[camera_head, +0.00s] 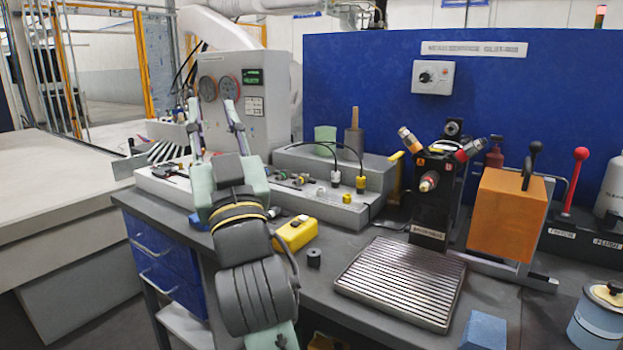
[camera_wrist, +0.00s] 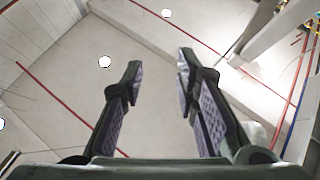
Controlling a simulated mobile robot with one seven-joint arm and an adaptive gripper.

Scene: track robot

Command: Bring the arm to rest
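My gripper (camera_head: 212,115) is raised above the left part of the workbench (camera_head: 310,275), its two fingers pointing up and spread apart. In the wrist view my gripper (camera_wrist: 157,75) shows both fingers with a clear gap and nothing between them.
A yellow device (camera_head: 296,233) and a small black cylinder (camera_head: 314,258) lie right of my arm. A ribbed metal plate (camera_head: 400,283), an orange block (camera_head: 507,214) and a blue panel (camera_head: 385,95) stand farther right. A grey gauge box (camera_head: 245,100) is behind my gripper.

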